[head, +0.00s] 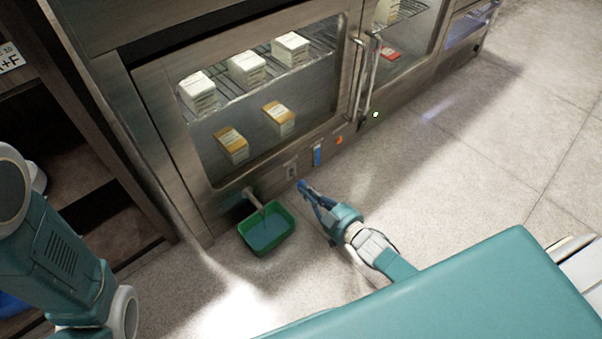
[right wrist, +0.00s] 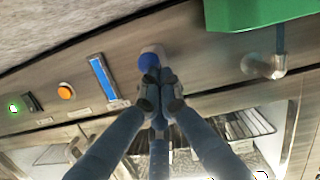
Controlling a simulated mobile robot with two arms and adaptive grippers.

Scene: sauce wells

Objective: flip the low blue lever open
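The low blue lever (right wrist: 147,62) sits on a pale round mount on the steel front panel in the right wrist view. Its near part is hidden behind my fingertips. My right gripper (right wrist: 160,88) has its dark fingers drawn together, with the tips right at the lever; I cannot tell whether they clasp it or only touch it. In the head view, my right gripper (head: 311,197) reaches low to the cabinet front, just right of the drain spout. My left gripper is out of view; only my left arm shows at the left edge.
A green tub (head: 249,242) with bluish liquid stands on the floor under the metal spout (head: 253,198). A blue strip (head: 317,156) and an orange button (head: 339,140) sit on the panel. Floor to the right is clear.

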